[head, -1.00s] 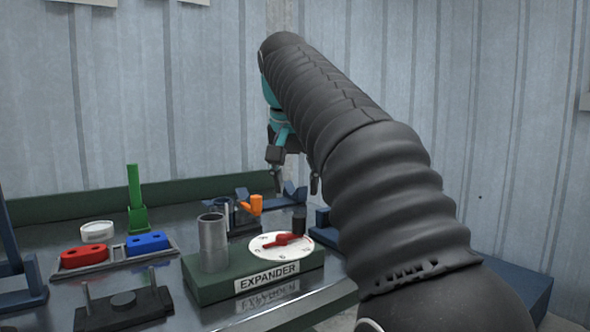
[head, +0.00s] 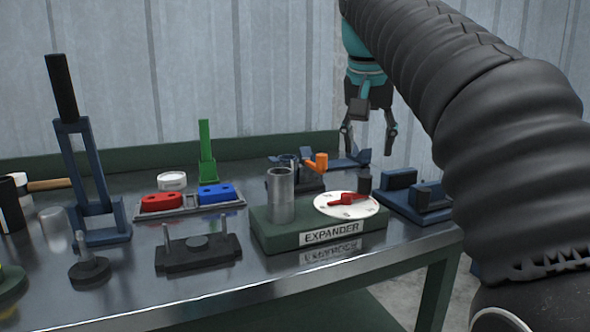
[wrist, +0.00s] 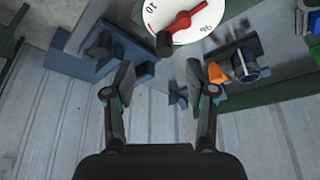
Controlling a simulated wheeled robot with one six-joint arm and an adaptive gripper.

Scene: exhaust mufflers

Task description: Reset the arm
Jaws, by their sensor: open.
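My gripper (head: 368,140) hangs at the end of my black-sleeved arm, above the back right part of the metal table in the head view. Its two fingers are apart with nothing between them. In the wrist view my gripper (wrist: 160,85) is also open and empty, with the wall and blue fixtures beyond the fingers. My arm covers the right side of the head view.
The green expander block (head: 325,232) carries a metal tube (head: 280,195) and a dial (head: 330,207) with a red pointer. Blue fixtures (head: 412,195) stand right of it. A tall blue press (head: 88,170), red block (head: 161,202) and blue block (head: 216,193) are left.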

